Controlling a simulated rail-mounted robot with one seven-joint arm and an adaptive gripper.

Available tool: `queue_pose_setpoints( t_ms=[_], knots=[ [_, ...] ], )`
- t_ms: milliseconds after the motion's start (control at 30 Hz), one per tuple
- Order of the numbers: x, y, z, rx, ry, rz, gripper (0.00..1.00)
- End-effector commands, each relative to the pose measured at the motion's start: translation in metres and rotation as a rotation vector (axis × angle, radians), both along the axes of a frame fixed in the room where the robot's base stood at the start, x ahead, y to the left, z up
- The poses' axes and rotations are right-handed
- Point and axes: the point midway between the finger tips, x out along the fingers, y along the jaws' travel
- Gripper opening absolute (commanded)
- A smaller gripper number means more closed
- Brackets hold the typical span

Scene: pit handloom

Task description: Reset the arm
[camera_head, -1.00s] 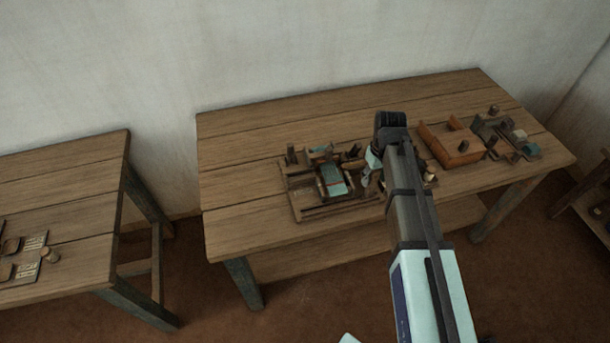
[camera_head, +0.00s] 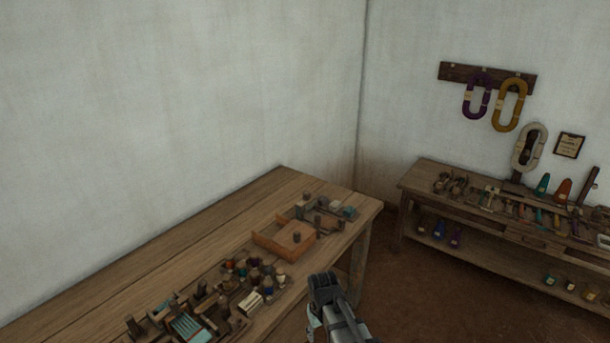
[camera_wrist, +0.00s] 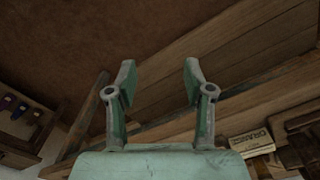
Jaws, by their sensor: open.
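My gripper shows in the wrist view (camera_wrist: 157,85), with its two fingers spread apart and nothing between them. Beyond the fingers are the brown floor and the edge and lower boards of the wooden table. In the head view my arm (camera_head: 333,305) rises from the bottom edge, in front of the table's near right side. The fingertips cannot be made out there.
The wooden table (camera_head: 150,262) holds a small loom (camera_head: 188,325), several small spools, an orange-brown wooden box (camera_head: 284,240) and small blocks. A second bench (camera_head: 420,180) with tools stands at the right wall, below hanging yarn skeins (camera_head: 509,105). Open floor lies between them.

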Motion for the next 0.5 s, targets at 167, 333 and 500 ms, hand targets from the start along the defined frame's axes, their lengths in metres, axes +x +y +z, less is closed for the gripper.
queue_pose_setpoints(
  t_ms=[167,333,500],
  knots=[
    [-0.032,-0.068,-0.02,0.0,0.001,-0.173,0.52],
    [-0.056,-0.11,-0.032,0.0,0.0,-0.296,0.52],
    [-0.078,-0.129,-0.058,-0.004,0.026,-0.361,0.52]
  ],
)
